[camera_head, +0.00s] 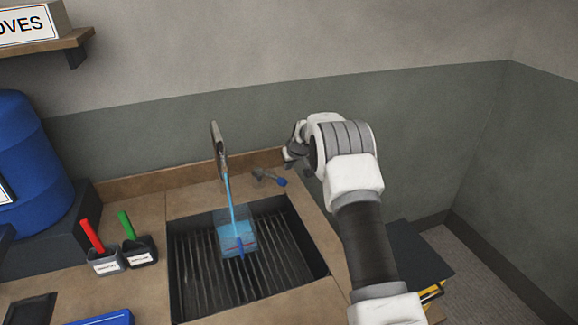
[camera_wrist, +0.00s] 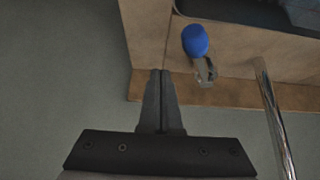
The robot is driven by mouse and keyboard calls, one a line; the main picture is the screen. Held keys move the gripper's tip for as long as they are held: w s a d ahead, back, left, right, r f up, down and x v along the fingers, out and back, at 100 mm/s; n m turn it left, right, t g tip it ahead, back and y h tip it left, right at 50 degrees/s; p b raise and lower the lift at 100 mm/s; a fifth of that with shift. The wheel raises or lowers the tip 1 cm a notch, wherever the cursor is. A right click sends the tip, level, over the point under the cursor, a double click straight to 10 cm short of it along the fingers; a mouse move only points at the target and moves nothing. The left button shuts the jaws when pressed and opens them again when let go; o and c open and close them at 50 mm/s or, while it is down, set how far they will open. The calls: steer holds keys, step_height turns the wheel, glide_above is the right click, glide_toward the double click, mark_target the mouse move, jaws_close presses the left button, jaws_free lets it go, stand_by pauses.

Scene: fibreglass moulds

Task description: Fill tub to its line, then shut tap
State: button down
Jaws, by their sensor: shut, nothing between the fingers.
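A clear tub (camera_head: 235,238) stands on the grate of the sink, with blue water in its lower part. A blue stream runs into it from the spout of the tap (camera_head: 218,150). The tap's lever with a blue knob (camera_head: 281,182) lies at the back right of the sink. In the wrist view the blue knob (camera_wrist: 195,41) is up and right of my fingers, and the chrome spout (camera_wrist: 275,115) is further right. My gripper (camera_wrist: 160,75) is shut, empty and apart from the knob. The fill line cannot be made out clearly.
The dark sink grate (camera_head: 190,270) is set in a brown counter (camera_head: 150,205). Red-handled (camera_head: 104,263) and green-handled (camera_head: 138,250) tools in holders stand left of the sink. A blue barrel (camera_head: 30,165) is at far left. The wall is close behind the tap.

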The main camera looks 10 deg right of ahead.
mark_target(282, 180)
steer(key=shift+f, duration=0.1)
step_height(282, 180, down, 5)
steer(key=b, duration=0.4)
steer(key=shift+r, duration=0.2)
steer(key=shift+r, duration=0.1)
stand_by(2.3)
steer(key=shift+s+a+b, duration=0.7)
steer(key=shift+s+a, duration=0.6)
steer(key=shift+a, duration=0.25)
steer(key=shift+s+r+p, duration=0.2)
steer(key=shift+r+p, duration=1.2)
steer(key=shift+r, duration=2.65)
